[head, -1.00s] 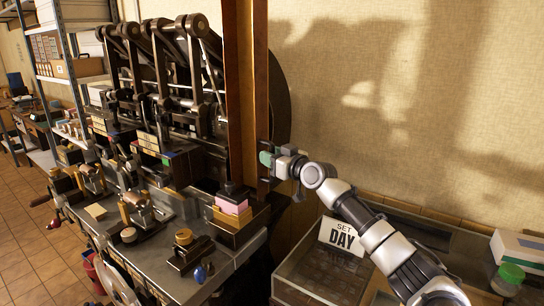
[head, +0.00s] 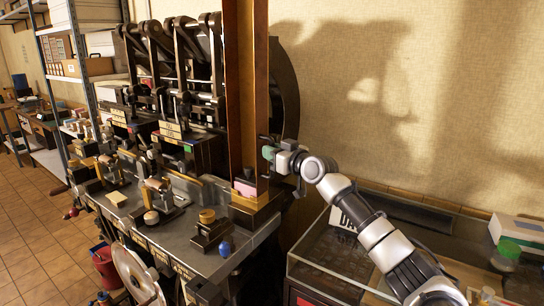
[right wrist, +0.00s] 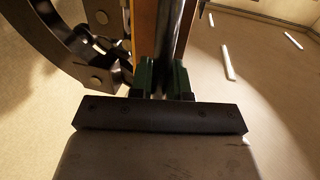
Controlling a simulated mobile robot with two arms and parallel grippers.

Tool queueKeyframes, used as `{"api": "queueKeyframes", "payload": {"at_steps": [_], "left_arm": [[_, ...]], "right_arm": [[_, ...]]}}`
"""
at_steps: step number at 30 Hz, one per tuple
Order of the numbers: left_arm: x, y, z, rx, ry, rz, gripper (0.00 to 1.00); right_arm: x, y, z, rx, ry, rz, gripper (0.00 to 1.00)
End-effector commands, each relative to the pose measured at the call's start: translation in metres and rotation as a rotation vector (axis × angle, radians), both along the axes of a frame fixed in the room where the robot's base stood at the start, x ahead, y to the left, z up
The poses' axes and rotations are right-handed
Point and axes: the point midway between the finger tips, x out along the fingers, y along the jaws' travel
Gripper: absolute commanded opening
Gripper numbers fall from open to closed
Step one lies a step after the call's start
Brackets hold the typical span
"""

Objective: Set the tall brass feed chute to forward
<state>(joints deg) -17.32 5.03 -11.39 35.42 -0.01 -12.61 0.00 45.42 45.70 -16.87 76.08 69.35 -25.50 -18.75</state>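The tall brass feed chute (head: 245,85) stands upright at the right end of the press, in front of a dark wheel (head: 289,90). My right gripper (head: 267,153) is at the chute's right side, low down near its foot. In the right wrist view its two green-padded fingertips (right wrist: 162,78) sit on either side of a dark upright strip of the chute (right wrist: 174,35) and look closed on it; the contact faces are partly hidden. My left gripper is not in view.
A pink stack (head: 245,187) lies at the chute's foot. A glass-topped case (head: 315,280) with a partly hidden sign (head: 348,215) stands below my right arm. A blue knob (head: 225,249) is at the bench's front edge.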

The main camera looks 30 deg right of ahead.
Motion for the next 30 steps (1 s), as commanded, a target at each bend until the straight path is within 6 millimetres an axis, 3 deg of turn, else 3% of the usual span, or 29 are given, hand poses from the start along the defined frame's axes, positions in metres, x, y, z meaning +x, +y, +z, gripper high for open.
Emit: {"api": "queueKeyframes", "payload": {"at_steps": [1, 4, 9, 10, 14, 23, 30], "left_arm": [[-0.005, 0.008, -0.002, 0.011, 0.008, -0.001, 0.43], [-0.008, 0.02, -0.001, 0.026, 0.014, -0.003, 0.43], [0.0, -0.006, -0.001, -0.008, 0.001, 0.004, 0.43], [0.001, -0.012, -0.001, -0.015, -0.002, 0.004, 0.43], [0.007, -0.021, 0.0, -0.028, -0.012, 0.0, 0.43], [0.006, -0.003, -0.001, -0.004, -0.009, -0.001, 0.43], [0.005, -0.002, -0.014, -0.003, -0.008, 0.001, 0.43]], "right_arm": [[0.0, 0.011, -0.001, -0.002, 0.002, 0.023, 0.0], [0.0, 0.014, 0.0, -0.003, 0.001, 0.028, 0.0], [0.0, 0.013, -0.001, -0.001, 0.003, 0.028, 0.0], [0.0, 0.013, -0.001, -0.001, 0.003, 0.027, 0.21], [0.0, 0.012, 0.001, -0.002, 0.0, 0.024, 0.41], [-0.002, 0.009, 0.002, -0.003, -0.005, 0.018, 0.41], [-0.032, 0.003, -0.001, -0.009, -0.004, 0.019, 0.41]]}}
